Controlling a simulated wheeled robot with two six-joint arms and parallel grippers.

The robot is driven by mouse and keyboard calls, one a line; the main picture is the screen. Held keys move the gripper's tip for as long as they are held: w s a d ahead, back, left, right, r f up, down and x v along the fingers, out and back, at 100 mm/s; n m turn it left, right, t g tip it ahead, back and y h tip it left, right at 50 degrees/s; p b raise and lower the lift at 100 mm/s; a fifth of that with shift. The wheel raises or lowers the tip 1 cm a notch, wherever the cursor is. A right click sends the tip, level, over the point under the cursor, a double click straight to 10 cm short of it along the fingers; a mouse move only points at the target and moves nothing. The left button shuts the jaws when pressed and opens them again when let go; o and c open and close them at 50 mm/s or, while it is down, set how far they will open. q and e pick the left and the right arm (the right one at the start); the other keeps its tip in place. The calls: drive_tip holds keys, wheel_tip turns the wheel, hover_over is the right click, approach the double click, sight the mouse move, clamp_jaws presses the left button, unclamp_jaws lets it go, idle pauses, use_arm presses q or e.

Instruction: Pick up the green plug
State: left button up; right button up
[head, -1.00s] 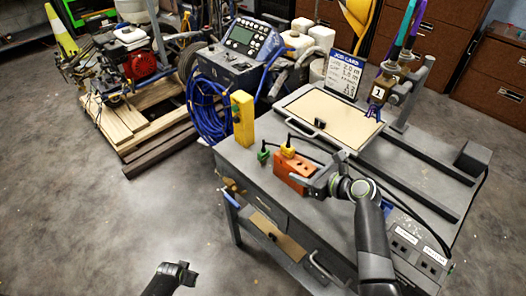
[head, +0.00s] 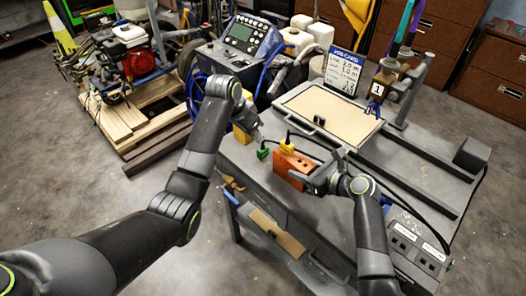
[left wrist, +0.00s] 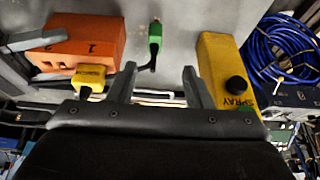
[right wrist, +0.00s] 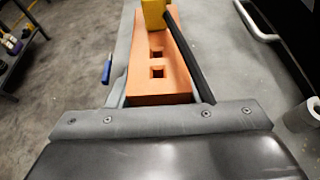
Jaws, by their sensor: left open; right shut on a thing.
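My right gripper (right wrist: 162,90) is shut on the orange block (right wrist: 160,86), which has two square holes showing. A yellow plug (head: 287,147) sits at the block's far end.
A yellow spray box (head: 241,134) stands just left of the green plug, mostly behind my left arm; it also shows in the left wrist view (left wrist: 222,65). A blue hose coil (left wrist: 280,55) hangs beyond it. A tan board (head: 330,112) and a job card (head: 343,70) are further back.

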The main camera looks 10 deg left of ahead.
sight(262, 148)
use_arm(q)
drive_tip(key=x, duration=0.6)
drive_tip(key=shift+d, duration=0.4)
drive_tip(key=shift+s+x, duration=0.1)
drive_tip(key=shift+x, duration=1.25)
drive_tip(key=shift+s+x, duration=0.15)
drive_tip(key=shift+x, duration=1.15)
drive_tip(key=shift+f, duration=0.1)
clamp_jaws()
